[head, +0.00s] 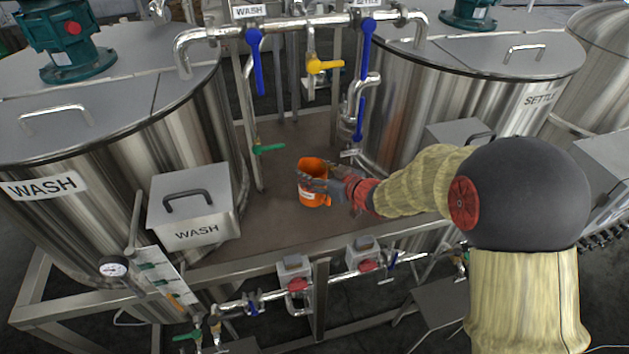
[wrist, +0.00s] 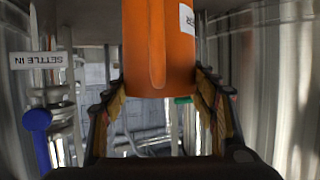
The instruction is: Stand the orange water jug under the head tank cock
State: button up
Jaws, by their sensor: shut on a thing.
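The orange water jug (head: 312,168) stands upright over the brown deck between the two tanks, with a pale label on its side. My gripper (head: 318,184) is closed on it from the right, and a finger covers part of its side. In the wrist view the jug (wrist: 160,45) sits between both fingers (wrist: 160,105). I cannot tell whether its base touches the deck. A yellow-handled cock (head: 324,66) hangs on the middle pipe behind and above the jug. A green-handled cock (head: 268,149) is to its left. No label showing names the head tank cock.
The WASH tank (head: 60,120) stands left and the SETTLE tank (head: 420,100) right. Blue-handled valves (head: 256,60) hang from the overhead pipe. A WASH box (head: 195,205) stands left of the deck (head: 262,225). Bare deck lies in front of the jug.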

jog(key=shift+w+a+f+b, duration=0.1)
jog(key=shift+f+b, duration=0.05)
jog(key=shift+f, duration=0.7)
jog(key=shift+w+f+b, duration=0.1)
jog(key=shift+f+b, duration=0.05)
jog(key=shift+f, duration=0.85)
jog(key=o, duration=1.4)
jog(key=shift+o, duration=0.6)
jog(key=shift+s+d+r, duration=0.2)
jog(key=shift+d+r, duration=0.05)
jog(key=p+v, duration=0.1)
jog(key=v, duration=1)
jog(key=shift+s, duration=0.25)
